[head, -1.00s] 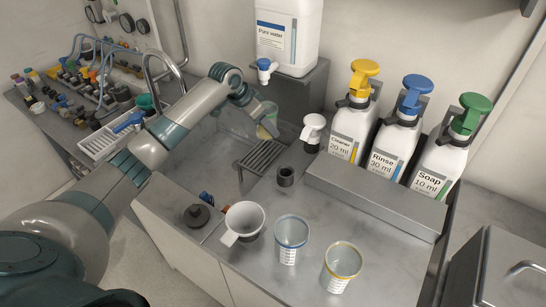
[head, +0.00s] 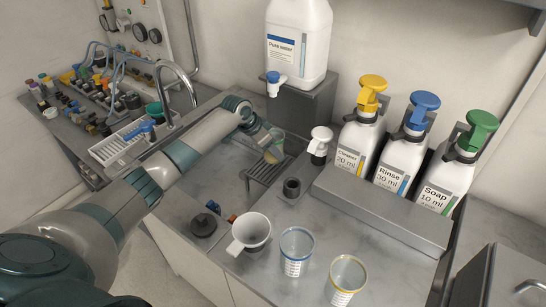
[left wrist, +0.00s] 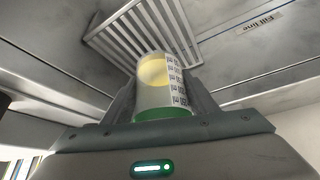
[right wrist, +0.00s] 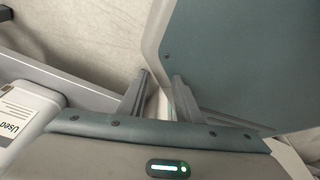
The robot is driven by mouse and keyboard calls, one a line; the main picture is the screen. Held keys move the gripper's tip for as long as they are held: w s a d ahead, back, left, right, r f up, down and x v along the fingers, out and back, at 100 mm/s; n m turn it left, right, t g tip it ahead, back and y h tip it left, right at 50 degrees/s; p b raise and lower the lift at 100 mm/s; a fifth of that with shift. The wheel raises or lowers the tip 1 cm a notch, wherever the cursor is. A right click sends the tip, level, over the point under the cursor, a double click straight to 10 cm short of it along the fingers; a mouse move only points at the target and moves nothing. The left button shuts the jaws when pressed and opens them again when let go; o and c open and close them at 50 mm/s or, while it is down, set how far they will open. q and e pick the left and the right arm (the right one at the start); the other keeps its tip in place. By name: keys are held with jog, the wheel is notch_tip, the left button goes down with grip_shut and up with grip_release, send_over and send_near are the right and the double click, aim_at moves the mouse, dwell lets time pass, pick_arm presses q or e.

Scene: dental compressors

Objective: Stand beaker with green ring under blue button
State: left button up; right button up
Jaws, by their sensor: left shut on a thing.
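The beaker with the green ring (head: 276,146) is held by my left gripper (head: 266,143) over the sink, above the slatted grate. In the left wrist view the beaker (left wrist: 155,92) is between the fingers, with a white printed label, a green band at the palm side and a yellowish patch inside. It looks tilted in the head view. The blue button (head: 425,100) is the pump head on the Rinse bottle (head: 399,150), well to the right of the beaker. My right gripper (right wrist: 161,76) shows only in the right wrist view; its fingers are slightly apart with nothing between.
Cleaner (head: 357,140) and Soap (head: 444,182) bottles flank Rinse behind a grey ledge (head: 385,212). A white funnel-like cup (head: 252,230), a blue-ringed beaker (head: 296,250) and a yellow-ringed beaker (head: 345,280) stand in front. The Pure water container (head: 298,45) is behind the sink.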

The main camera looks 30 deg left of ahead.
aim_at(273, 158)
jog(key=shift+s+d+f, duration=0.1)
jog(key=shift+s, duration=0.1)
pick_arm(q)
jog(key=shift+f, duration=0.1)
